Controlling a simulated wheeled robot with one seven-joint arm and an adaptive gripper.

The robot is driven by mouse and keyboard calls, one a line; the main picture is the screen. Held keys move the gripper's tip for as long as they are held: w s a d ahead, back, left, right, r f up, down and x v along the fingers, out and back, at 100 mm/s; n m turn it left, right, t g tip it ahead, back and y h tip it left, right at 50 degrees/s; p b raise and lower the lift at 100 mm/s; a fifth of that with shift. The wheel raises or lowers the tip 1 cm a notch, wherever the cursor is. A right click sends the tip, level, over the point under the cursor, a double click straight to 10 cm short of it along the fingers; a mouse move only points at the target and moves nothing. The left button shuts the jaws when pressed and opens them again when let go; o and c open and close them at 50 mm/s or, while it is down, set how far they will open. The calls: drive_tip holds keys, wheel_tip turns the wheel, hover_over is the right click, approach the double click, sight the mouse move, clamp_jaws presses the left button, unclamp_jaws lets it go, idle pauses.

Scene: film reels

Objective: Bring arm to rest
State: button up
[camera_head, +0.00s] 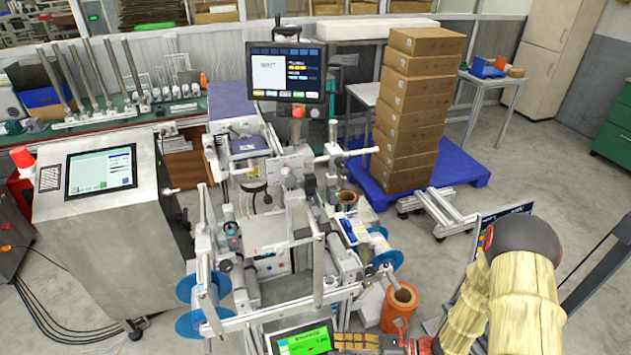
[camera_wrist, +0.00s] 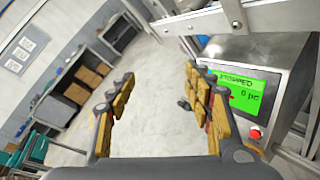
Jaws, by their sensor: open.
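My arm, with a tan ribbed sleeve, reaches in at the lower right of the head view. My gripper (camera_wrist: 158,100) is open in the wrist view, with yellow padded fingers wide apart and only floor seen between them. In the head view part of my gripper (camera_head: 365,342) shows at the bottom edge, mostly cut off. It is close to a green-screened control box (camera_head: 303,343) reading "STOPPED", which also shows just right of the right finger in the wrist view (camera_wrist: 243,93). I cannot tell whether they touch.
A film-reel machine (camera_head: 290,220) with blue discs fills the middle, and an orange roll (camera_head: 398,305) stands near my arm. A steel cabinet with a screen (camera_head: 100,173) is at left. Stacked cartons (camera_head: 410,120) stand on a blue pallet (camera_head: 465,180).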

drive_tip(key=s+d+r+n+g+h, duration=0.3)
drive_tip(key=s+d+r+n+h, duration=0.3)
drive_tip(key=n, duration=0.5)
drive_tip(key=s+d+r+n+g+h, duration=0.2)
drive_tip(key=s+d+r+n+h, duration=0.25)
drive_tip(key=r+n, duration=0.45)
wheel_tip(320, 180, up, 20)
drive_tip(key=d+n+t+h, duration=0.1)
drive_tip(key=n+t+h, duration=0.3)
drive_tip(key=n+t, duration=0.3)
drive_tip(key=shift+d+f+t, duration=0.25)
drive_tip(key=shift+t, duration=0.05)
